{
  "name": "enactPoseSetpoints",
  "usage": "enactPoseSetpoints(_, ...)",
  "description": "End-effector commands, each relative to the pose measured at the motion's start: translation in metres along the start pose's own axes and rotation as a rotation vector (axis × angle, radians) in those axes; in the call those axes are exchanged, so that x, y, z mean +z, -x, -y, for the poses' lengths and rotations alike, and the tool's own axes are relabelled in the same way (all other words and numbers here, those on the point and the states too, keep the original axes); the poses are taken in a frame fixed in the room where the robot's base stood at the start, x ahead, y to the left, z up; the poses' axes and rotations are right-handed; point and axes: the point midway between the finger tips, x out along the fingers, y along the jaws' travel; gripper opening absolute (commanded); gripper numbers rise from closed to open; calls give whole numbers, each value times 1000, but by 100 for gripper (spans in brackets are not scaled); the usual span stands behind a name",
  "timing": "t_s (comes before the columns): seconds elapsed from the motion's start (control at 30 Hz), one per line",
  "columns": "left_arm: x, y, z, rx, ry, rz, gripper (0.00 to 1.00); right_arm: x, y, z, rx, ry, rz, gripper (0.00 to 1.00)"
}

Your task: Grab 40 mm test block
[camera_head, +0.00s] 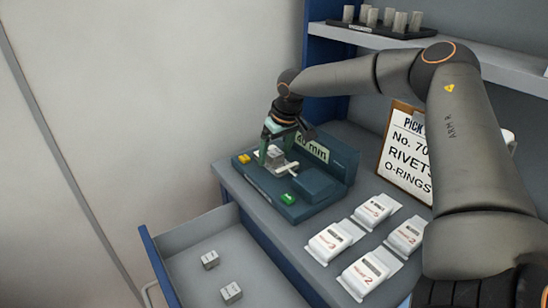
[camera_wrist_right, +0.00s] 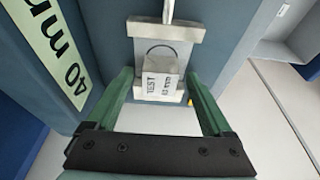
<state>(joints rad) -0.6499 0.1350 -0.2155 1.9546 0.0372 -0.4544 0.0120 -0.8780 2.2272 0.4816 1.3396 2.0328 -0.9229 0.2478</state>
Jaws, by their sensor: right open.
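The test block (camera_wrist_right: 158,86), a small grey block with a white label reading "TEST", sits on the plate of the dark teal fixture (camera_head: 310,192). It shows small in the head view (camera_head: 275,154). The fixture carries a "40 mm" sign (camera_head: 312,148), also seen in the wrist view (camera_wrist_right: 52,55). My right gripper (camera_head: 274,153) is open over the fixture. In the wrist view its green fingers (camera_wrist_right: 160,88) stand on either side of the block, with visible gaps. My left gripper is not in view.
Below, an open drawer (camera_head: 150,250) holds two small grey blocks (camera_head: 209,260). Several white packets (camera_head: 335,240) lie on the counter right of the fixture. A "Rivets, O-rings" sign (camera_head: 408,155) stands behind them. A shelf above holds a dark tray (camera_head: 372,27) of grey cylinders.

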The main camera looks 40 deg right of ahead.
Motion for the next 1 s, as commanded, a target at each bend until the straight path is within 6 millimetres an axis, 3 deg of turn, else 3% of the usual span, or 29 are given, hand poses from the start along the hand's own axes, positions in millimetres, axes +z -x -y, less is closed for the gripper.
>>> enactPoseSetpoints(0.13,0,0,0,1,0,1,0,0,0,0,0,0,0,83)
enactPoseSetpoints(0.87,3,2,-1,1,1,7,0,0,1,0,0,-1,0,1)
enactPoseSetpoints(1.0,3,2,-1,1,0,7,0,0,1,0,0,-1,0,0)
